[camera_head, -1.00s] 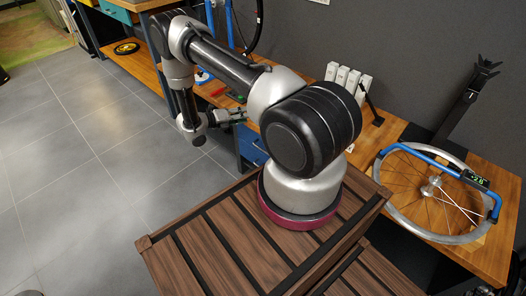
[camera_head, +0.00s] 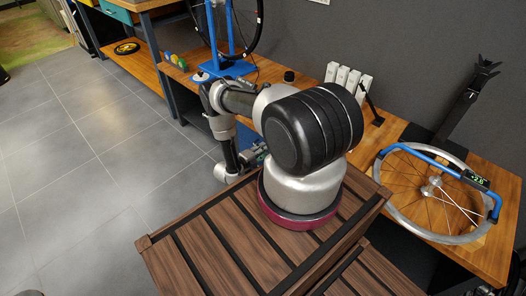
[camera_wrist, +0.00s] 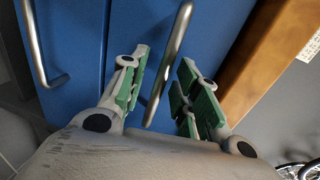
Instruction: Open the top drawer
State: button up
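The blue drawer front (camera_wrist: 205,35) fills much of the wrist view, beside the wooden bench edge. Its silver bar handle (camera_wrist: 168,65) runs at a slant up the middle of that view. My gripper (camera_wrist: 160,85) is open, with green-padded fingers on either side of the handle. The bar lies between the fingers, with a gap visible on each side; I cannot tell how deep it sits. A second blue drawer front with a similar handle (camera_wrist: 36,45) is at the left, further from the bench edge.
The wooden bench edge (camera_wrist: 272,45) is close to my right finger in the wrist view. On the bench are a blue stand (camera_head: 226,69), white boxes (camera_head: 348,78) and a wheel (camera_head: 432,192). The grey floor (camera_head: 110,170) at the left is clear.

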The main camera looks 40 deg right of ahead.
jog(key=shift+d, duration=0.25)
grip_shut()
